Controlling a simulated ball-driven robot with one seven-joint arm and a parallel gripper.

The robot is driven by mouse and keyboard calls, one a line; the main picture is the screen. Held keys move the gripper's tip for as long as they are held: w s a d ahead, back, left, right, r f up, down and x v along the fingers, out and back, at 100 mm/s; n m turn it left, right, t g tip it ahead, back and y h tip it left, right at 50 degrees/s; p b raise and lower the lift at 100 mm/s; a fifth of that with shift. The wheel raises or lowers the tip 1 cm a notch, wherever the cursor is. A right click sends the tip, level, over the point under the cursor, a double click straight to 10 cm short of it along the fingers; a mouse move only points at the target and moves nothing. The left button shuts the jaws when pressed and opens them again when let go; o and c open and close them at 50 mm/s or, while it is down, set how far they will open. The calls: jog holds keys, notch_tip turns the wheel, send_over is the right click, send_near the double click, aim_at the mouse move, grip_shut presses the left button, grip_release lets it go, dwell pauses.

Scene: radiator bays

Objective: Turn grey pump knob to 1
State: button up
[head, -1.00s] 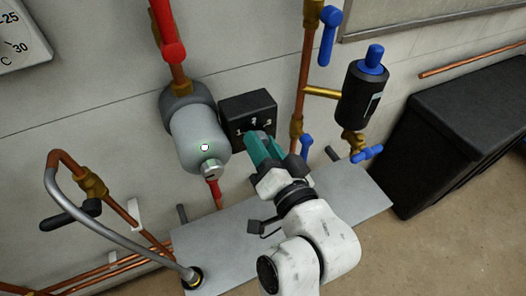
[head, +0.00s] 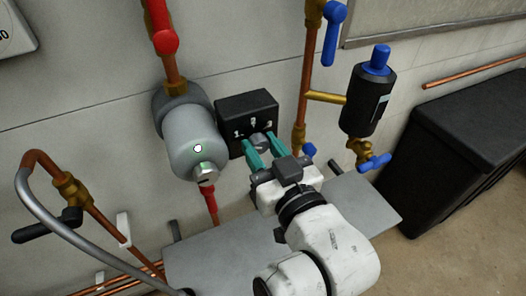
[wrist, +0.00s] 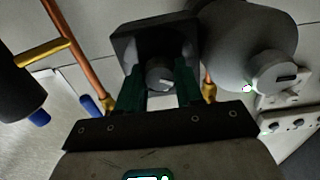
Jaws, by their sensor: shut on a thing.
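The grey knob (head: 259,141) is on the front of a black box (head: 246,107) beside the grey pump (head: 192,135). White marks show on the box face; a 1 is at the left and a 3 at the right. My gripper (head: 261,146) has its teal fingers on either side of the knob, shut on it. In the wrist view the knob (wrist: 159,77) sits between the fingers, with a pale line at its lower edge. I cannot tell which number the knob points to. The fingers hide part of the knob.
A red-handled pipe (head: 165,42) runs above the pump. A copper pipe with blue valve handles (head: 331,35) and a black cylinder (head: 368,98) stand right of the box. A grey plate (head: 225,245) lies below. A black cabinet (head: 460,140) is at the far right.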

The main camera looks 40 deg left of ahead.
jog(key=shift+f, duration=0.15)
dwell(0.3)
jog(key=o, duration=1)
jog(key=shift+o, duration=0.2)
jog(key=b+v, duration=0.1)
jog(key=v, duration=0.9)
jog(key=shift+s+d, duration=0.15)
jog(key=shift+d, duration=0.2)
